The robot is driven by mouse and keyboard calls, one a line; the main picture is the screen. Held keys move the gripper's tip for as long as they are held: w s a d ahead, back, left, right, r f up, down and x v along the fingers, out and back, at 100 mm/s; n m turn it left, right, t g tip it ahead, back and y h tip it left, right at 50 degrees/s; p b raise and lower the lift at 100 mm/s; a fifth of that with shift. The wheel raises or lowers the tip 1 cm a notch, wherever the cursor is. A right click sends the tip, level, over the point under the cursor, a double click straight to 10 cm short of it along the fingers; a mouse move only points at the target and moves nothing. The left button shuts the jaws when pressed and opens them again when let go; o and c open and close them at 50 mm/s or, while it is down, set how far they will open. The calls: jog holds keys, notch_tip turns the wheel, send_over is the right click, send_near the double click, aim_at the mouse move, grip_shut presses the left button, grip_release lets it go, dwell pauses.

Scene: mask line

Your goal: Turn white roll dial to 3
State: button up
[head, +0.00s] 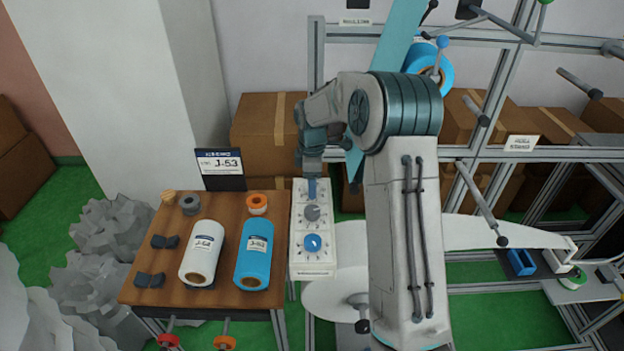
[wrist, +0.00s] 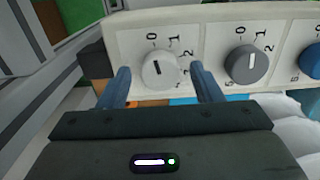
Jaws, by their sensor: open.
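The white roll dial (wrist: 160,70) is the leftmost knob on the white control panel (wrist: 205,30) in the wrist view. Its short dark mark stands nearly upright, roughly in line with the printed 0 above it. The 1 and 2 are printed to the right; the other numbers are hidden or unclear. My gripper (wrist: 162,82) is open, one finger on each side of the white dial, with gaps visible. In the head view my gripper (head: 311,187) is over the panel's far end and hides the white dial.
A grey dial (wrist: 246,64) and a blue dial (wrist: 313,63) sit to the right on the panel.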

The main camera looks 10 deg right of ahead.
jog(key=c, duration=1)
